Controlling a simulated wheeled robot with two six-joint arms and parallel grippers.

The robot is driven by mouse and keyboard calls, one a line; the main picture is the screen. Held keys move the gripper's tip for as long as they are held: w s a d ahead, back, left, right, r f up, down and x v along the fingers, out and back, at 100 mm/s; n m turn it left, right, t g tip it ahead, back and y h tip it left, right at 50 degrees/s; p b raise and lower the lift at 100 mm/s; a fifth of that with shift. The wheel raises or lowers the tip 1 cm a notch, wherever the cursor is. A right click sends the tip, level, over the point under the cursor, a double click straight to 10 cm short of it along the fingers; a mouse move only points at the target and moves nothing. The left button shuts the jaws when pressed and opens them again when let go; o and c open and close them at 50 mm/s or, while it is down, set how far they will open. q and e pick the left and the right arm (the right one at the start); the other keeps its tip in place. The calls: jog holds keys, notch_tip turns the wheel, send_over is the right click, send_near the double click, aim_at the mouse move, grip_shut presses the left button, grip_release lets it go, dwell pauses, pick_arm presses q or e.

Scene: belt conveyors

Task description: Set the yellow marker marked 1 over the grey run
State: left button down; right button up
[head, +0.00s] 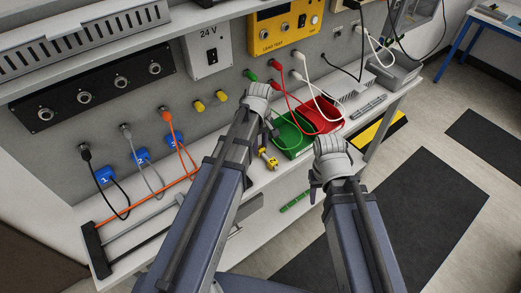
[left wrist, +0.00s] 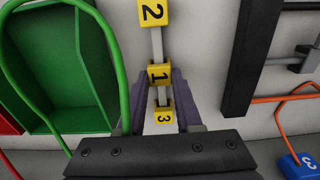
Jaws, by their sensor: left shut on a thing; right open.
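Yellow markers marked 2 (left wrist: 152,12), 1 (left wrist: 158,74) and 3 (left wrist: 163,116) stand in a row along a pale grey strip in the left wrist view. My left gripper (left wrist: 160,88) is shut on marker 1, with a purple finger on each side. In the head view my left arm mostly hides this gripper, and some yellow (head: 268,158) shows beside it. The grey run (head: 147,170) hangs from the panel and bears a blue marker marked 2 (head: 142,155). My right gripper (head: 314,188) is open, low beside the bench front, partly hidden by its wrist.
The black run (head: 122,191) and orange run (head: 186,152) flank the grey one, with blue markers 1 (head: 104,175) and 3 (head: 170,141). A black bar (head: 95,250) stands at the bench's left end. Green (head: 286,138) and red (head: 325,113) bins stand behind the grippers.

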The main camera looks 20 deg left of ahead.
aim_at(260, 148)
pick_arm(q)
jog(key=shift+r, duration=0.1)
notch_tip(260, 148, up, 10)
jog(key=p, duration=1)
